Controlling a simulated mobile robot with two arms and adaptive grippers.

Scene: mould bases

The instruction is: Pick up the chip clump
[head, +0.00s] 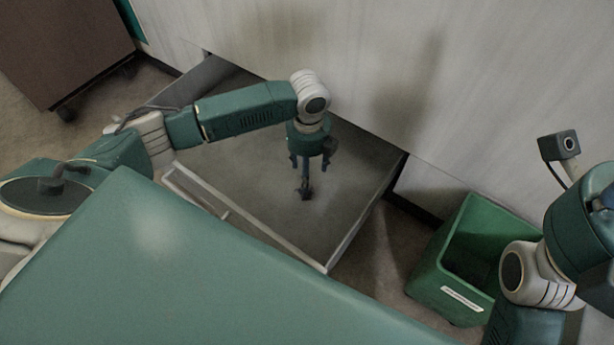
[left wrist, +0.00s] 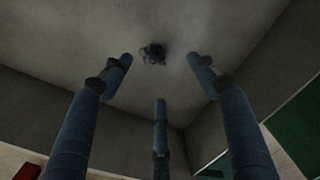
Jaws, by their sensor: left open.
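The chip clump (left wrist: 154,53) is a small, dark, tangled lump on the grey floor of an open drawer (head: 235,218). In the left wrist view it sits beyond the fingertips, near the top centre, with a bare gap around it. My left gripper (head: 307,174) points down inside the drawer, and its three fingers are spread and empty; they also show in the left wrist view (left wrist: 160,75). In the head view the clump is hard to separate from the dark front finger. My right arm is at the right edge; its gripper is not in view.
The drawer's low walls surround my left gripper, and a pale cabinet face (head: 350,60) rises close behind. A green bin (head: 428,268) stands to the right of the drawer. A brown cabinet on castors (head: 60,45) stands at the upper left. The drawer floor around the clump is clear.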

